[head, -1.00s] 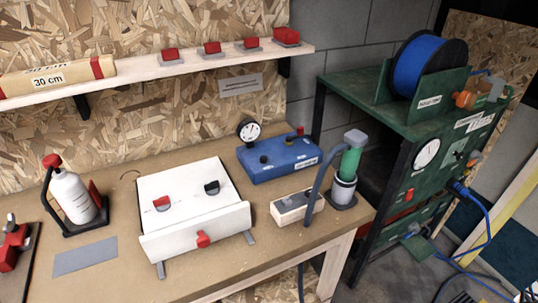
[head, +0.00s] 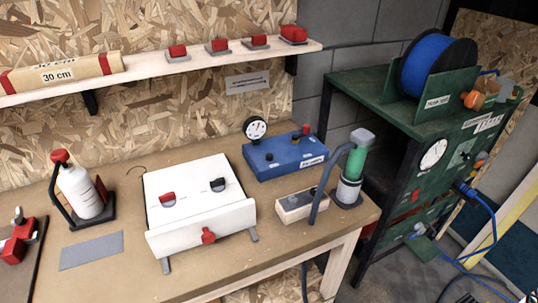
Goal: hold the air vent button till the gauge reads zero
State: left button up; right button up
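A blue box (head: 283,165) stands at the back of the workbench, with a round white-faced gauge (head: 255,128) at its rear left. A small red button (head: 306,129) stands up at its rear right, and dark knobs (head: 268,157) sit on its top. A second white gauge (head: 433,154) is on the front of the green cabinet at the right, above a small red part (head: 414,196). I cannot tell which part is the air vent button, and both gauges are too small to read surely. Neither of my grippers is in view.
A white panelled box (head: 200,195) with red and black knobs fills the middle of the bench (head: 130,260). A green pump (head: 349,178) with a hose stands at the right end, next to a wooden block (head: 300,205). A white bottle (head: 80,190) stands left. A shelf (head: 150,75) runs above.

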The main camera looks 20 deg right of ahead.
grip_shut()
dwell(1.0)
